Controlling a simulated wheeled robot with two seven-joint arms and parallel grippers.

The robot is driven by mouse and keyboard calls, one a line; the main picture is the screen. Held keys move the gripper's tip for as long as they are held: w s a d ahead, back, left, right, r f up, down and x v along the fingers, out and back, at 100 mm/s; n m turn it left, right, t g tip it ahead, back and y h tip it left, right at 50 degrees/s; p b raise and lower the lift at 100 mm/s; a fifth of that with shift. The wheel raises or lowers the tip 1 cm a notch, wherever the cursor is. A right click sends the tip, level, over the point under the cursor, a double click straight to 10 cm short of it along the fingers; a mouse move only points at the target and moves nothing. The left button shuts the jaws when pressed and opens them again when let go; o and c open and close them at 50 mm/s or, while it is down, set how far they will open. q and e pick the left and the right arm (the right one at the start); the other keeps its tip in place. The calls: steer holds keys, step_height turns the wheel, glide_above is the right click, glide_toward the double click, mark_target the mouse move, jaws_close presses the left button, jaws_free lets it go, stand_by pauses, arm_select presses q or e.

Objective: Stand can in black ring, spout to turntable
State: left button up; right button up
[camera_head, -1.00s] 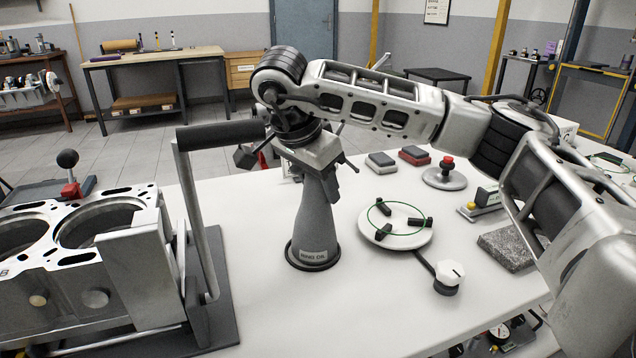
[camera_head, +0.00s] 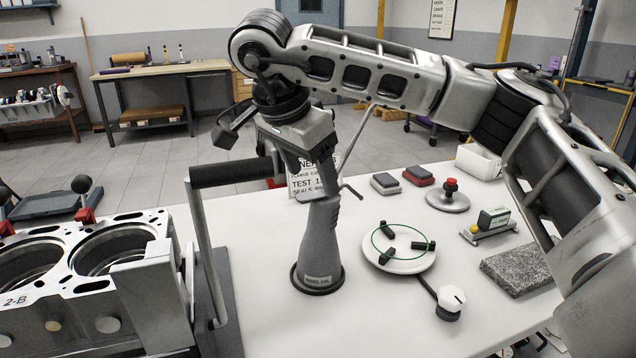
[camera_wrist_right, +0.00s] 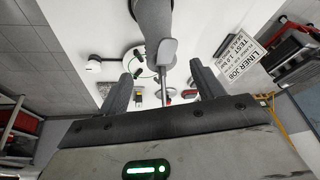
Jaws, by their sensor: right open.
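The grey oil can (camera_head: 320,240) stands upright on the white table, its foot inside a black ring (camera_head: 318,284). A thin rod, seemingly its spout, slants up and right from its top; its exact heading against the turntable is hard to tell. The turntable (camera_head: 400,264), a white disc with a green circle and black blocks, is right of the can. My right gripper (camera_head: 322,157) is above the can's top, pointing down. In the right wrist view its fingers (camera_wrist_right: 161,88) are apart, with the can's grey body (camera_wrist_right: 150,18) beyond them. My left gripper is out of view.
The engine block (camera_head: 80,265) and an upright handle (camera_head: 235,172) stand close on the left. A white knob (camera_head: 452,298), a granite block (camera_head: 520,270) and a red-button base (camera_head: 448,200) lie right. A sign (camera_head: 305,183) stands behind the can. The front table is clear.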

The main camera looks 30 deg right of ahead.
steer(key=shift+v, duration=1.5)
